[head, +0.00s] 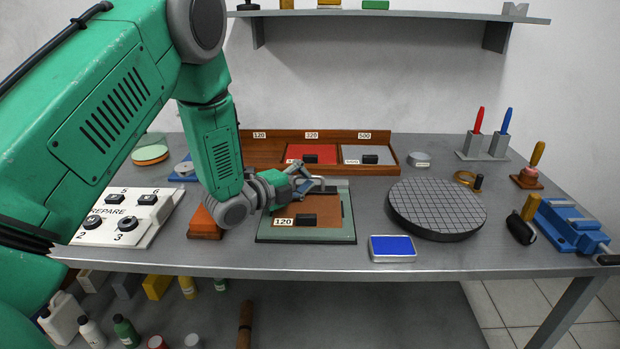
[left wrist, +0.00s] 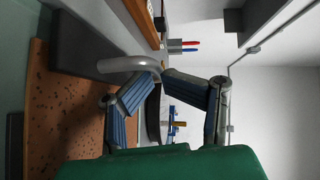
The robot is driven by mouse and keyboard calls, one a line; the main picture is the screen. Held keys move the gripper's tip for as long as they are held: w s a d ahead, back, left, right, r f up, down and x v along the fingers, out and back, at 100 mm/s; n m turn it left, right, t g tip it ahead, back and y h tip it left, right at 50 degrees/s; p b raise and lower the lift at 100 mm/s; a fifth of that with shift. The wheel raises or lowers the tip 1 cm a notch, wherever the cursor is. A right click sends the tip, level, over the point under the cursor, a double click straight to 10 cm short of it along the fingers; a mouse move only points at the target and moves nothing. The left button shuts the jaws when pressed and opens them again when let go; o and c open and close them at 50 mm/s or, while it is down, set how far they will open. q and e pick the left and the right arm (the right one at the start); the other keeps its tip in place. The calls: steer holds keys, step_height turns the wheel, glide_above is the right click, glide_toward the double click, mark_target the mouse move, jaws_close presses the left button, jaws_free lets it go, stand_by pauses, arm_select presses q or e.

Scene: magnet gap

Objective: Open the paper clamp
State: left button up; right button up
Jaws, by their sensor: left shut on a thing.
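A green board (head: 346,238) lies on the table, with a brown sheet (head: 332,208) marked 120 on it and a small black block on the sheet. The clamp is at the board's back edge, largely hidden by my left gripper (head: 312,185). In the left wrist view the clamp's curved grey handle (left wrist: 122,64) rises near a dark bar by the brown sheet (left wrist: 70,115). My left gripper (left wrist: 158,76) is shut on the handle there. My right gripper is in neither view.
A wooden rack (head: 378,168) with red and grey sheets stands behind the board. A round gridded plate (head: 437,207) and a blue-topped box (head: 392,248) are to its right. A white button panel (head: 125,215) and an orange-brown wedge (head: 204,224) are to its left.

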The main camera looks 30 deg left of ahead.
arm_select(q)
steer(key=shift+s+a+p, duration=0.45)
steer(key=shift+s+a, duration=0.65)
steer(key=shift+s, duration=0.2)
steer(key=shift+s+r+p, duration=0.25)
steer(key=shift+s+r, duration=0.1)
steer(key=shift+s, duration=0.4)
steer(key=shift+s+r+p, duration=0.2)
steer(key=shift+s+r, duration=0.1)
steer(key=shift+s, duration=0.45)
steer(key=shift+p+v, duration=0.4)
steer(key=shift+v, duration=1.05)
steer(key=r+p+v, duration=0.1)
steer(key=v, duration=0.5)
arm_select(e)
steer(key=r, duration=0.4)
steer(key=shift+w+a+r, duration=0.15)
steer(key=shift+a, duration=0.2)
arm_select(q)
steer(key=shift+a, duration=0.1)
steer(key=v, duration=1.2)
steer(key=shift+f, duration=0.2)
